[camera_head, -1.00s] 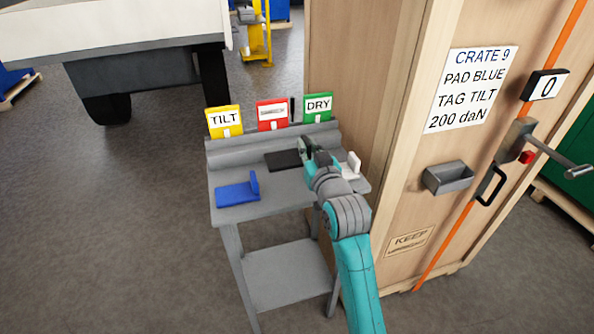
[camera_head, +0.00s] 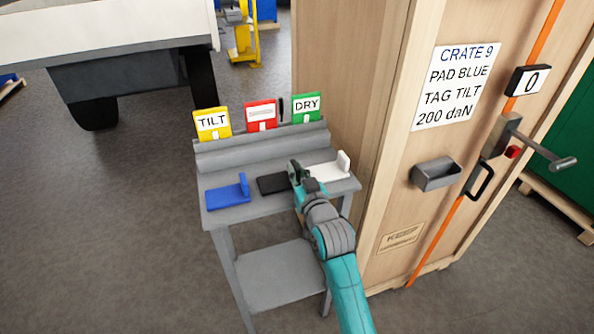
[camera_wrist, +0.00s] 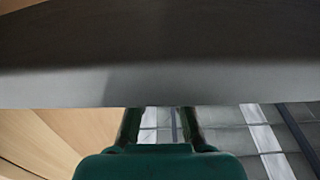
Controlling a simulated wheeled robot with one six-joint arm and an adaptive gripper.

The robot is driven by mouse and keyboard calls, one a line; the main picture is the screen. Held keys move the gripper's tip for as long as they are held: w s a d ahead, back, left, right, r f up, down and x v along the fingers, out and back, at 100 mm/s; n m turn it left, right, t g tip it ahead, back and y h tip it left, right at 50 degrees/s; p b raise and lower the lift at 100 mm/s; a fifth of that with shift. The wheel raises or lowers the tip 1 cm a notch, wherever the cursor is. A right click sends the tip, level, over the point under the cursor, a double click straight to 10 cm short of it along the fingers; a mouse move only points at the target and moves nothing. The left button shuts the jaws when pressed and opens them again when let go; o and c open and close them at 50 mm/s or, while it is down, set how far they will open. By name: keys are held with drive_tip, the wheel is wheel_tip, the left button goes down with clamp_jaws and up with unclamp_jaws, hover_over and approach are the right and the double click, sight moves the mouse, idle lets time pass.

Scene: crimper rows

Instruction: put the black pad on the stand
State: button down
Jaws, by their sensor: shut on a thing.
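The black pad (camera_head: 272,184) is a flat dark plate, level-looking, over the top of the grey stand (camera_head: 222,217). It is between the blue pad (camera_head: 226,196) and the white pad (camera_head: 327,172). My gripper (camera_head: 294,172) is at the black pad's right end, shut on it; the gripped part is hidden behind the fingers. I cannot tell whether the pad touches the stand top. In the wrist view the fingers (camera_wrist: 158,125) show below a wide dark grey surface that I cannot identify.
Yellow TILT (camera_head: 212,123), red (camera_head: 261,115) and green DRY (camera_head: 307,107) tags stand along the stand's back ledge. A wooden crate (camera_head: 400,180) with a small grey bin (camera_head: 436,174) and a lever rises close on the right. Open floor lies left.

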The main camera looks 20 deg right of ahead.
drive_tip(key=c, duration=1.2)
unclamp_jaws()
drive_tip(key=shift+o, duration=0.2)
drive_tip(key=shift+r, duration=0.1)
drive_tip(key=s, duration=1.2)
